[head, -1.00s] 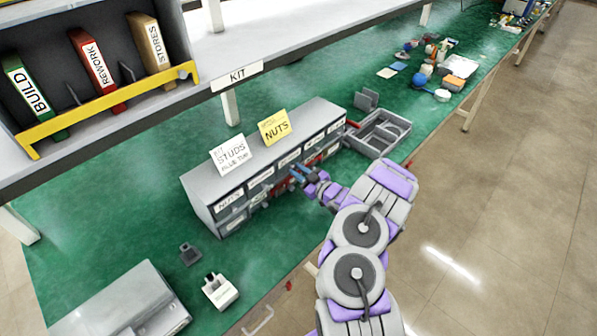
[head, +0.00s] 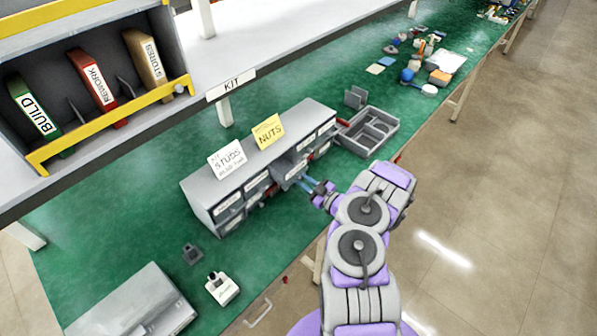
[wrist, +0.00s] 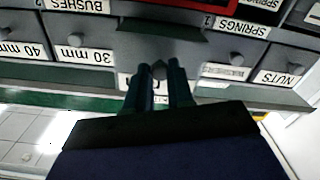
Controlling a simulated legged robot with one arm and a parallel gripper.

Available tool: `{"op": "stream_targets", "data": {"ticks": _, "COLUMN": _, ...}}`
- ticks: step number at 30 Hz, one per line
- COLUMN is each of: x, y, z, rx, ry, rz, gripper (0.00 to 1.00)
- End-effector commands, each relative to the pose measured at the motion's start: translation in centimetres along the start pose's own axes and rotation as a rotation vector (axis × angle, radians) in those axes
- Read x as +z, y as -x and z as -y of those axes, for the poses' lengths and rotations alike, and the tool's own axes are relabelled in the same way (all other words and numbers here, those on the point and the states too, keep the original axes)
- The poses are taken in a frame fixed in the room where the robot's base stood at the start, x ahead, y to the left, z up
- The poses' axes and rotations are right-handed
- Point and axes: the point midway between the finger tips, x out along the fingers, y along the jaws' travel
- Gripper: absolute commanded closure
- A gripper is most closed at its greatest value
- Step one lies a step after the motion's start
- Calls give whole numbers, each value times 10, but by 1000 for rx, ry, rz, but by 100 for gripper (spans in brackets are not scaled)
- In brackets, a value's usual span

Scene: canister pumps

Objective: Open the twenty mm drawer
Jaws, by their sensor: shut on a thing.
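The grey drawer cabinet (head: 262,148) stands on the green bench in the head view, with two rows of labelled drawers. One drawer (head: 288,170) sticks out of its front. In the wrist view this drawer's front (wrist: 190,52) is ahead of me, right of the 30 mm drawer (wrist: 85,58). My gripper (wrist: 160,72) is shut on the drawer's small dark knob (wrist: 159,67). My gripper also shows in the head view (head: 311,186).
Cards reading STUDS (head: 227,158) and NUTS (head: 267,131) stand on the cabinet. A grey divided tray (head: 368,131) lies to its right. A white block (head: 221,288) and a grey box (head: 135,305) are at the near left. Open floor lies to the right.

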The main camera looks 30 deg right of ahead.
Motion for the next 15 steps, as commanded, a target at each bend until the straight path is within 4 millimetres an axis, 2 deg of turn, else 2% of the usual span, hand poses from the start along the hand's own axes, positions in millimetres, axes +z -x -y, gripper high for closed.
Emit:
{"op": "stream_targets", "data": {"ticks": 1, "x": -6, "y": 6, "z": -6, "rx": 8, "ry": 3, "rz": 0, "gripper": 100}}
{"op": "stream_targets", "data": {"ticks": 6, "x": -5, "y": 20, "z": -4, "rx": 8, "ry": 2, "rz": -1, "gripper": 100}}
{"op": "stream_targets", "data": {"ticks": 15, "x": -3, "y": 26, "z": -3, "rx": 9, "ry": 2, "rz": -6, "gripper": 100}}
